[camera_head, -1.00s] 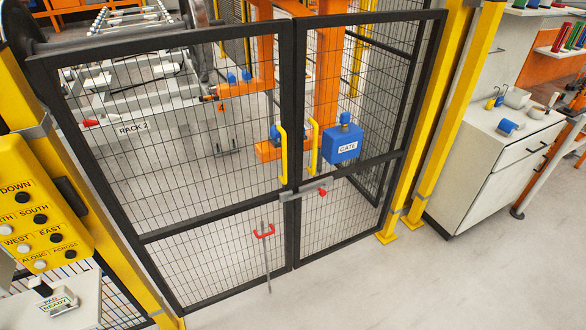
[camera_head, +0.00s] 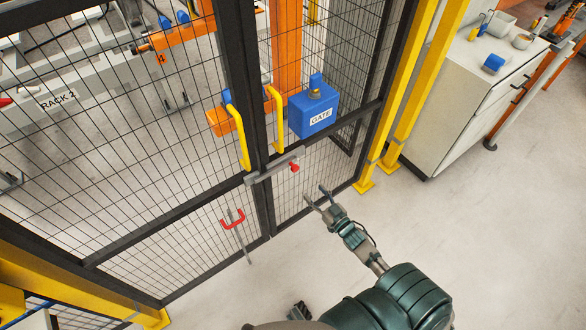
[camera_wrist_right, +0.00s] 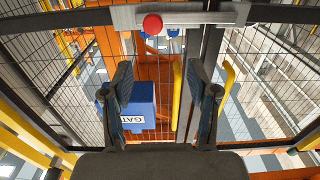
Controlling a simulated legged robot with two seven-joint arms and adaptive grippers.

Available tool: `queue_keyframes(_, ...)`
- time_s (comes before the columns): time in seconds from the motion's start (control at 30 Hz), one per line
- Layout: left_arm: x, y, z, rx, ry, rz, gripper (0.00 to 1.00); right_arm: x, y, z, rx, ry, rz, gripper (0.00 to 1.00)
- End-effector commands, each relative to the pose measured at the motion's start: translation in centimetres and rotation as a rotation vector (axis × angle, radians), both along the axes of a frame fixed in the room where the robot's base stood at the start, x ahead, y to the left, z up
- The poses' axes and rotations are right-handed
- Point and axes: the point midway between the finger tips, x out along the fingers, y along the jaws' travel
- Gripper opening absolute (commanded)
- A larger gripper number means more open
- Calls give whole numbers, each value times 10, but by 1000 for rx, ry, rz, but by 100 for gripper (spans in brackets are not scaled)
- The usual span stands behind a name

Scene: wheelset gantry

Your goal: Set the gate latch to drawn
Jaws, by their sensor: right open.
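The gate latch (camera_head: 270,171) is a grey bar lying across the middle, where the two black-framed mesh gate leaves meet. Its red knob (camera_head: 294,167) is at the right end, on the right leaf. In the right wrist view the bar (camera_wrist_right: 222,14) and red knob (camera_wrist_right: 152,23) show at the top, beyond the fingertips. My right gripper (camera_head: 315,193) is open and empty, a little below and right of the knob, apart from it. Its two fingers (camera_wrist_right: 158,78) also show spread in the wrist view.
Yellow handles (camera_head: 237,138) stand on both leaves above the latch. A blue GATE box (camera_head: 314,112) sits right of them. A red-handled rod (camera_head: 233,220) is on the lower left leaf. Yellow posts (camera_head: 408,90) flank the gate. Floor at right is clear up to a white cabinet (camera_head: 440,110).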

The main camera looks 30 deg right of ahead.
Motion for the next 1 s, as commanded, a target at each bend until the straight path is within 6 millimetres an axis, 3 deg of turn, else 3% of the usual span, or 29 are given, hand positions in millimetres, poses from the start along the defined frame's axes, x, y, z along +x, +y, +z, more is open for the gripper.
queue_keyframes(0.3, 17, -7, 8, -8, -16, 5, 40, 79, 1, -3, 2, 2, -1, 59)
queue_keyframes(0.5, 21, -18, 17, -23, -15, 9, 40, 118, 8, -1, -3, 3, -1, 59)
queue_keyframes(0.7, 23, -19, 21, -23, -12, 10, 40, 138, 12, -1, -4, 4, -1, 59)
queue_keyframes(1.0, 31, -3, 26, -2, -26, 8, 40, 142, 8, -2, 1, 5, -1, 59)
